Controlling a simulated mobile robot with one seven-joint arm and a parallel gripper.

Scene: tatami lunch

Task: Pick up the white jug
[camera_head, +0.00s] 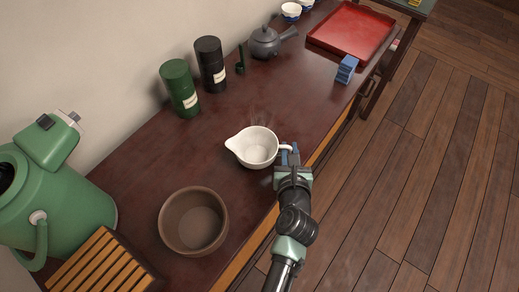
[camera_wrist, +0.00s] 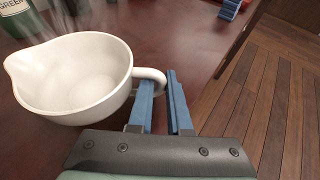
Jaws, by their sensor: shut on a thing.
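The white jug (camera_head: 257,147) has a spout pointing left and a loop handle on its right side. It looks upright and empty, near the front edge of the dark red table; I cannot tell whether its base touches the wood. My gripper (camera_head: 289,154) is at the handle, with its blue fingers on either side of it. In the wrist view the jug (camera_wrist: 75,75) fills the left side, and its handle reaches between the fingers of my gripper (camera_wrist: 160,80), which is shut on it. Part of the handle is hidden by the fingers.
A brown bowl (camera_head: 193,221) stands front left of the jug, beside a slatted wooden rack (camera_head: 104,262) and a green kettle-like machine (camera_head: 62,195). Green (camera_head: 179,88) and black (camera_head: 210,64) canisters, a grey teapot (camera_head: 266,42), a blue block (camera_head: 346,69) and a red tray (camera_head: 352,32) stand further back.

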